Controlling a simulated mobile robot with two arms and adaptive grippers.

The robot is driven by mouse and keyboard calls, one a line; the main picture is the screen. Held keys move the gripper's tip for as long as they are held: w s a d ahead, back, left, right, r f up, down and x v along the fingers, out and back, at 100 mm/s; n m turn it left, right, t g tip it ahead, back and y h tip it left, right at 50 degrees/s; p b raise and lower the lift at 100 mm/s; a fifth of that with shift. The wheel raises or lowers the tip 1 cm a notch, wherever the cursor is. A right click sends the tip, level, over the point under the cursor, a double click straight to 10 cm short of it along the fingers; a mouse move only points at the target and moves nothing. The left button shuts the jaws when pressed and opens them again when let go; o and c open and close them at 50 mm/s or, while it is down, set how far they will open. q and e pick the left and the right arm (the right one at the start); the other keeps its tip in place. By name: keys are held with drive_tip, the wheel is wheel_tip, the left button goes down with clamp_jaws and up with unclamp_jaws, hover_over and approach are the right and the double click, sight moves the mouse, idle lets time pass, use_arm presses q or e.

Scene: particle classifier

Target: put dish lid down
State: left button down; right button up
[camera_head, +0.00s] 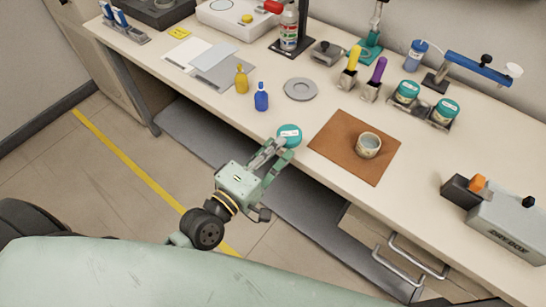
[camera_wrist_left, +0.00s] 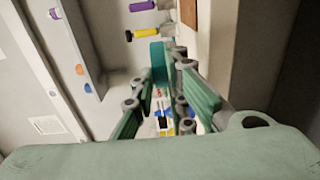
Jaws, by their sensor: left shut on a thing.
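The dish lid (camera_head: 289,131) is teal with a pale label. My left gripper (camera_head: 281,147) is shut on it and holds it near the front edge of the bench, left of the brown mat. In the left wrist view the teal lid (camera_wrist_left: 157,52) shows between the fingers of the gripper (camera_wrist_left: 166,82), partly hidden by them. An open pale dish (camera_head: 368,146) stands on the brown mat (camera_head: 335,130), apart from the lid. A grey round plate (camera_head: 299,90) lies empty behind the lid. My right gripper is not in view.
A blue bottle (camera_head: 261,98) and a yellow bottle (camera_head: 241,80) stand behind and left of the lid. Teal-lidded jars (camera_head: 444,111) stand in a holder at the right. A grey box (camera_head: 508,222) is at the front right. The bench between plate and mat is clear.

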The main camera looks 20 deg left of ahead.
use_arm(q)
drive_tip(key=shift+w+a+f+b, duration=0.1)
drive_tip(key=shift+a+f+b, duration=0.05)
drive_tip(key=shift+f, duration=0.6)
drive_tip(key=shift+w+a+f+b, duration=0.1)
drive_tip(key=shift+a+f+b, duration=0.05)
drive_tip(key=shift+f, duration=0.65)
drive_tip(key=shift+w+a+f+b, duration=0.1)
drive_tip(key=shift+a+f+b, duration=0.05)
drive_tip(key=shift+f, duration=0.6)
drive_tip(key=shift+s, duration=0.1)
drive_tip(key=shift+f, duration=0.2)
drive_tip(key=c, duration=1.7)
unclamp_jaws()
drive_tip(key=shift+c, duration=0.2)
drive_tip(key=shift+r, duration=0.1)
